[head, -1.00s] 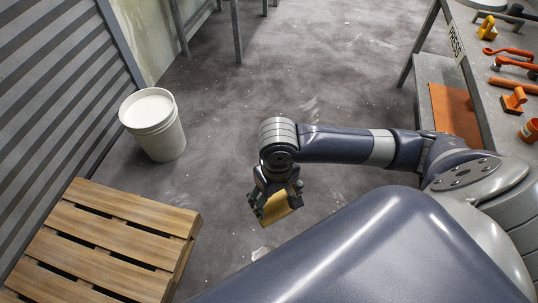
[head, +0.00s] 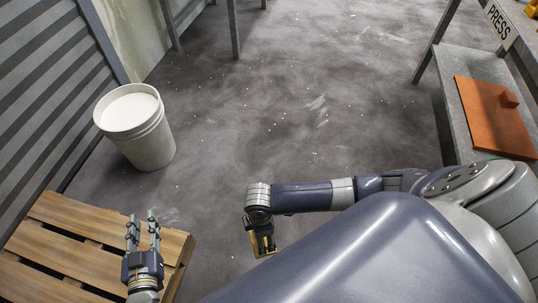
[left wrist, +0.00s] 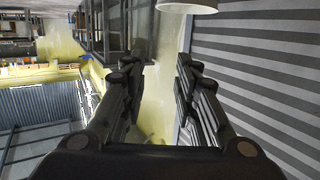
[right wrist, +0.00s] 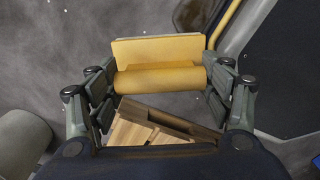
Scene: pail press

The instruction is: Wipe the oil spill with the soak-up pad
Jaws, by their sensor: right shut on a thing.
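My right gripper (head: 263,252) is shut on the yellow soak-up pad (right wrist: 157,50), low in front of my body in the head view. In the right wrist view the pad's rolled grip sits between the fingers, with its flat part beyond. No clear spill shows in the head view. My left gripper (head: 143,232) is open and empty above the pallet; its spread fingers also show in the left wrist view (left wrist: 158,85).
A wooden pallet (head: 95,240) lies at the lower left. A white pail (head: 145,140) stands behind it by the striped wall. At right, an orange plate (head: 490,115) lies on a grey bench under the PRESS sign (head: 497,22). The middle floor is clear.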

